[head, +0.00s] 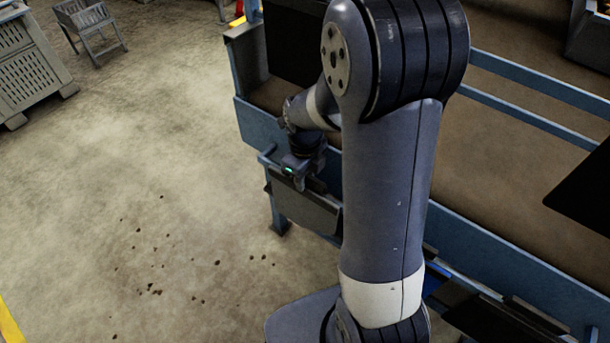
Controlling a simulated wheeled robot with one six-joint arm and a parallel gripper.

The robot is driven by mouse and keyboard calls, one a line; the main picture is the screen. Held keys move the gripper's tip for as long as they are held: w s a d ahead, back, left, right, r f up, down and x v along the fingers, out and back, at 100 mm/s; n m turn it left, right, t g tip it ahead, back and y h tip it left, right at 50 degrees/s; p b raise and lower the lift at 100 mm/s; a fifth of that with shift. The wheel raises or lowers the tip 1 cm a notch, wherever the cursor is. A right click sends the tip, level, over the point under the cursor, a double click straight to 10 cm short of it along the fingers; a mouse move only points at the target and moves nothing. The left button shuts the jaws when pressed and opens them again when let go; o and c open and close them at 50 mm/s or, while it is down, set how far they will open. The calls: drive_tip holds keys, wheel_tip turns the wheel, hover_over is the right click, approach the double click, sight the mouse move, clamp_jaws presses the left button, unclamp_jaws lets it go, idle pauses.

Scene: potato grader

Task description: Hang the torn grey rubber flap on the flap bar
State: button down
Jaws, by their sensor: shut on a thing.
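My gripper (304,182) is at the end of my arm, beside the blue side of the grader, and points down. It is shut on the top edge of a grey flap (302,210). The flap hangs below the jaws as a flat dark-grey sheet, and its right end is hidden behind my arm. No tear can be made out at this size. A short blue bar end (266,156) sticks out from the grader just left of my gripper and looks like the flap bar. The rest of it is hidden, and I cannot tell whether the flap touches it.
The blue grader frame (530,253) runs along the right, with a brown bed inside. A dark panel (585,205) is at the right edge. A grey slatted crate (28,65) and a small grey cart (92,25) stand at the upper left. The soil-specked floor (150,200) is otherwise open.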

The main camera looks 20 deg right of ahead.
drive_tip(key=c, duration=1.1)
unclamp_jaws()
drive_tip(key=shift+o, duration=0.2)
wheel_tip(320, 180, up, 11)
drive_tip(key=shift+f+p, duration=0.1)
drive_tip(key=shift+p, duration=0.45)
